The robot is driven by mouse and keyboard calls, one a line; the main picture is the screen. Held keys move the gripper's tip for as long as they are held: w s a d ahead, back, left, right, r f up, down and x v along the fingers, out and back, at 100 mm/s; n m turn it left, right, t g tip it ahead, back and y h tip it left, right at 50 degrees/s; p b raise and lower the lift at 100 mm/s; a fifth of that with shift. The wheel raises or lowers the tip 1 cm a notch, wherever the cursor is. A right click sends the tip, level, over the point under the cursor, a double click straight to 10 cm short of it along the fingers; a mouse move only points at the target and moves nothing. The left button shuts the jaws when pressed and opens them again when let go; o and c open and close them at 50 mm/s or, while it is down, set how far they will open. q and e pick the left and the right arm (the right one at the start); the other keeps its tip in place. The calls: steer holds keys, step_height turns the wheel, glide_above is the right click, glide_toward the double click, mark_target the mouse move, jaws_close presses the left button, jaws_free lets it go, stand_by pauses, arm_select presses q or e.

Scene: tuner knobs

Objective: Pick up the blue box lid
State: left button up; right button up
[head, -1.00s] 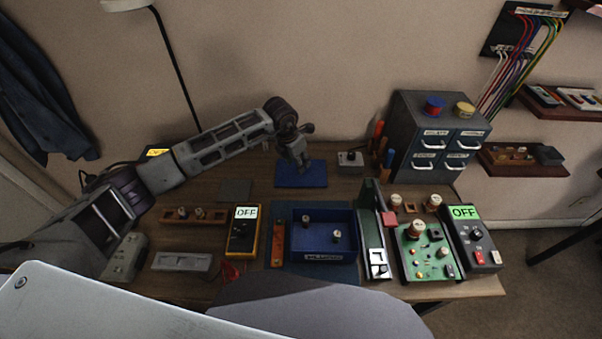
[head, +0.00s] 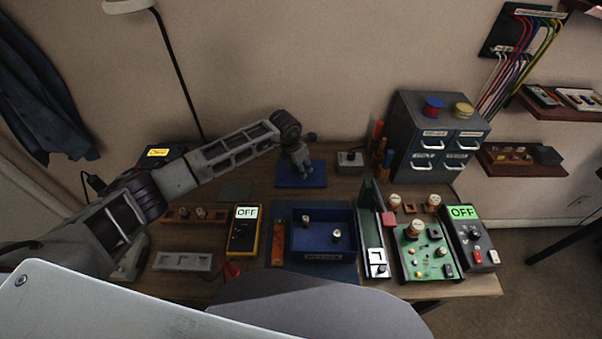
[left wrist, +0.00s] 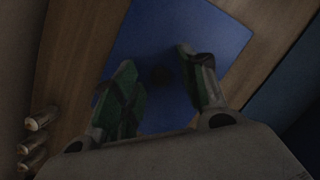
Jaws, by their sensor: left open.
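The blue box lid (head: 290,180) lies flat on the table behind the blue box. It also shows in the left wrist view (left wrist: 225,35), with a small dark knob (left wrist: 160,74) near its middle. My left gripper (head: 303,174) is over the lid in the head view, pointing down. In the left wrist view my left gripper (left wrist: 160,80) is open, with its green-padded fingers on either side of the knob and apart from it. The height of the fingertips above the lid is hard to tell. My right gripper is not in view.
A small grey box (head: 350,160) and the drawer cabinet (head: 436,138) stand to the right. A yellow meter reading OFF (head: 243,232) is at front left.

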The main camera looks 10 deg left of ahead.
arm_select(q)
steer(key=shift+c, duration=0.3)
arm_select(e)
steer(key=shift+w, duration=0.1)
arm_select(q)
jaws_close()
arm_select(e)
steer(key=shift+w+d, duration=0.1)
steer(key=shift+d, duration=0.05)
arm_select(q)
steer(key=shift+r, duration=0.15)
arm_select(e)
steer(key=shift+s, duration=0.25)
arm_select(q)
steer(key=shift+r, duration=0.55)
step_height(320, 180, up, 7)
steer(key=shift+f+b, duration=0.1)
steer(key=shift+b, duration=0.35)
steer(key=shift+r, duration=0.95)
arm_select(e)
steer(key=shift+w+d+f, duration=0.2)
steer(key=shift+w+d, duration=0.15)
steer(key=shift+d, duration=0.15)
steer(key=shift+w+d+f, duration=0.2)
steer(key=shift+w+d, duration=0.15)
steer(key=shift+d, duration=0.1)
